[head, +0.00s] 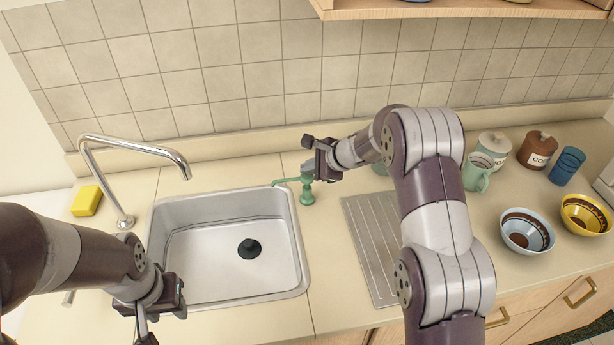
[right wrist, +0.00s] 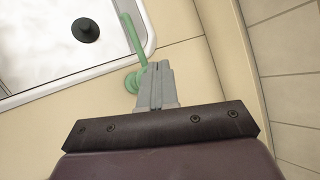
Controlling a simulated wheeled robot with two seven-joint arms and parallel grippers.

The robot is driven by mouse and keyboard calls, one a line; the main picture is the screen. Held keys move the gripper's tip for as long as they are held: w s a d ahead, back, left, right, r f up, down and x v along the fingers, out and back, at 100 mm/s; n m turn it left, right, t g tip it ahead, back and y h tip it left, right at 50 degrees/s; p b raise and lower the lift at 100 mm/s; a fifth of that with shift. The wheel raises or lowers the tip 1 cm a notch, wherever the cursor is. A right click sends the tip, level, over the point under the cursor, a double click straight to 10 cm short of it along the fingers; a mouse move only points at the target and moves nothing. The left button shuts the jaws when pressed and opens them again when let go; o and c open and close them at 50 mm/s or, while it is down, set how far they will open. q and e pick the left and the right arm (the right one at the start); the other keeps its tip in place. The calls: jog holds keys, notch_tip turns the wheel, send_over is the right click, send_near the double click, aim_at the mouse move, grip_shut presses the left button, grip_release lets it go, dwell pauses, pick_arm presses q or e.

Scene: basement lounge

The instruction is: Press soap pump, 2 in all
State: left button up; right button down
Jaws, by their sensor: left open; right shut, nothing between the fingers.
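The green soap pump (head: 306,190) stands on the counter at the right rim of the sink, its spout pointing left over the basin. My right gripper (head: 308,168) is shut and empty at the top of the pump; whether it touches the head cannot be told. In the right wrist view, the shut fingers (right wrist: 156,84) overlap the pump's base, and the green spout (right wrist: 132,38) runs up past them. My left gripper (head: 146,322) is open and empty, low over the front left of the sink.
The steel sink (head: 200,285) holds a black plug (head: 249,249). A tall tap (head: 135,146) and yellow sponge (head: 87,201) are at left. A ribbed drainer (head: 365,245) lies right of the sink. Bowls (head: 527,231), canisters (head: 537,150) and a blue cup (head: 567,166) stand further right.

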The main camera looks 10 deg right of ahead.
jog(key=shift+f+b, duration=1)
dwell(0.9)
jog(key=shift+r, duration=0.1)
jog(key=shift+r+p, duration=1.1)
jog(key=shift+r, duration=0.2)
jog(key=shift+r, duration=0.1)
notch_tip(320, 180, up, 5)
jog(key=p, duration=0.4)
dwell(2.1)
